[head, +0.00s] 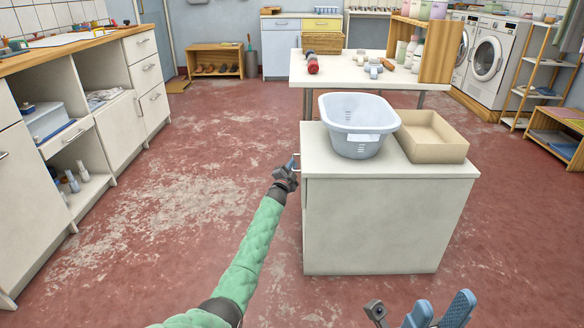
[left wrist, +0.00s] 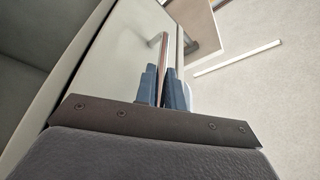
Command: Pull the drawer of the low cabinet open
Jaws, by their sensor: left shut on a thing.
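The low cabinet (head: 385,225) is off-white and stands in the middle of the head view. Its drawer front faces left and is almost edge-on there, so I cannot tell whether there is a gap at it. My left gripper (head: 294,163) is at the upper left edge of the cabinet, shut on the drawer handle. In the left wrist view, the metal handle (left wrist: 164,45) stands between the two blue fingers (left wrist: 163,85), in front of the pale drawer front (left wrist: 125,55). My right gripper (head: 445,299) is open and empty at the bottom right, in front of the cabinet.
A pale blue tub (head: 357,125) and a beige box (head: 432,137) stand on the cabinet top. A white table (head: 340,75) with bottles and jars is behind it. A counter with cupboards (head: 120,130) runs along the left. The red floor (head: 200,150) between is clear.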

